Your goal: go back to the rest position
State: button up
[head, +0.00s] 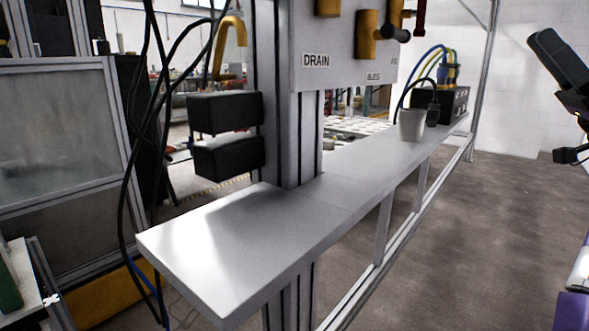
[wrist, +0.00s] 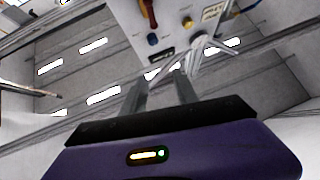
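My gripper (wrist: 161,78) shows in the wrist view. Its two grey fingers stand apart with a clear gap, and I see nothing held between them. The purple hand body fills the bottom of that view. Beyond the fingers are a grey panel and several bright light strips, with no contact visible. A purple and white part, which looks like my arm, shows at the lower right edge.
A long grey shelf (head: 240,235) crosses the head view. The DRAIN panel (head: 345,45) is above. Black cables hang left. The floor at right looks clear.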

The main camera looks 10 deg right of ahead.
jog(key=w+d+f+m+t+h, duration=0.3)
jog(key=d+f+m+t+h, duration=0.1)
jog(key=m+h, duration=0.45)
jog(key=w+d+f+m+t+h, duration=0.3)
jog(key=d+f+m+t+h, duration=0.15)
jog(key=m+h, duration=0.4)
notch_tip(320, 180, down, 16)
jog(key=a+m+g+h, duration=0.2)
jog(key=m+g+h, duration=0.15)
jog(key=h, duration=0.55)
jog(key=s+a+f+n+g+h, duration=0.1)
jog(key=s+a+f+n+g, duration=0.1)
jog(key=s+a+f, duration=0.75)
jog(key=s+a+f+n+g+h, duration=0.1)
jog(key=s+a+f, duration=0.6)
jog(key=f, duration=0.5)
jog(key=s+a+f+n+g+y, duration=0.2)
jog(key=s+a+f+n+y, duration=0.2)
jog(key=s+a, duration=0.7)
jog(key=s+a+f+n+g+y, duration=0.3)
jog(key=s+a, duration=0.5)
jog(key=s, duration=0.7)
notch_tip(320, 180, up, 37)
jog(key=p, duration=3.8)
jog(key=shift+s+d, duration=0.2)
